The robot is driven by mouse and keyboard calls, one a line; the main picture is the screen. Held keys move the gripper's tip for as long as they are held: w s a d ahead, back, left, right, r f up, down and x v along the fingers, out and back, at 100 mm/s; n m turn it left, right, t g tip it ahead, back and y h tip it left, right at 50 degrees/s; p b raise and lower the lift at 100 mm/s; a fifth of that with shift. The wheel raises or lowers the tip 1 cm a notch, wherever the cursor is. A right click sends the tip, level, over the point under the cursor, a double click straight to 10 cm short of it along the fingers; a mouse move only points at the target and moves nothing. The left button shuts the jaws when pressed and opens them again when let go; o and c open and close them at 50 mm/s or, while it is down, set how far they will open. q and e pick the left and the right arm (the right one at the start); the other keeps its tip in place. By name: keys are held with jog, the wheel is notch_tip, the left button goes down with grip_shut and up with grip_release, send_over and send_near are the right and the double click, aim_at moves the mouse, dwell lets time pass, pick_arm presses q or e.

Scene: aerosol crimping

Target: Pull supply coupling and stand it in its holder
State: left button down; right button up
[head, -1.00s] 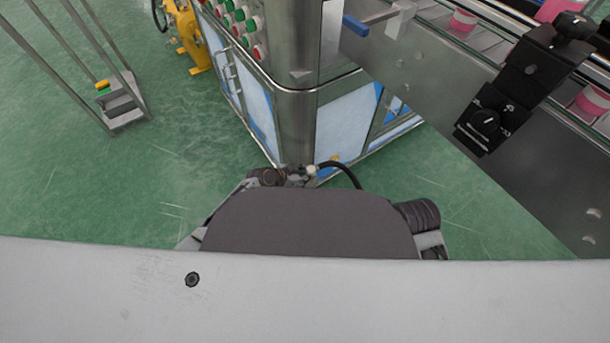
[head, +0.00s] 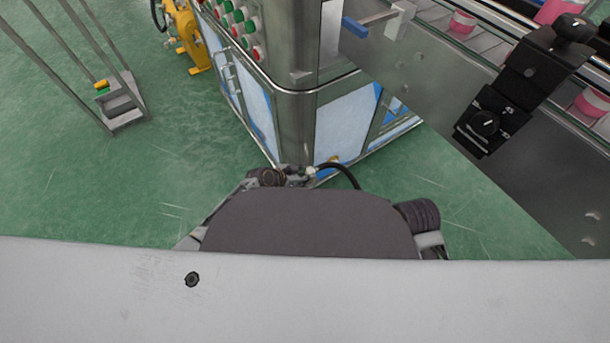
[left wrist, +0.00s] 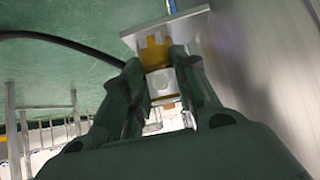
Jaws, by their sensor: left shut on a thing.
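My left gripper (head: 300,177) is low beside the steel corner post in the head view. In the left wrist view its fingers (left wrist: 162,85) are shut around a pale coupling (left wrist: 160,83). The coupling also shows as a small light piece in the head view (head: 311,172). A brass-yellow part (left wrist: 153,52) sits just beyond it, against a flat metal plate (left wrist: 165,28). I cannot tell whether coupling and brass part are joined. A black hose (head: 346,171) curves away from the coupling. I cannot make out its holder. My right gripper is not in view.
The steel machine cabinet (head: 345,130) stands close ahead, with green and red buttons (head: 240,22) on its panel. A conveyor side plate (head: 510,170) with a black control box (head: 485,122) runs along the right.

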pick_arm(q)
jog(key=shift+s+d+f, duration=0.15)
jog(key=shift+s+f, duration=0.2)
jog(key=shift+f, duration=0.15)
jog(key=c, duration=1.3)
grip_release()
jog(key=shift+c, duration=0.2)
jog(key=o, duration=0.3)
jog(key=shift+w, duration=0.15)
jog(key=shift+o, duration=0.2)
jog(key=shift+w+a+r, duration=0.1)
jog(key=shift+a+r, duration=0.1)
jog(key=v, duration=1.1)
jog(key=shift+a+r, duration=0.15)
jog(key=shift+r, duration=0.05)
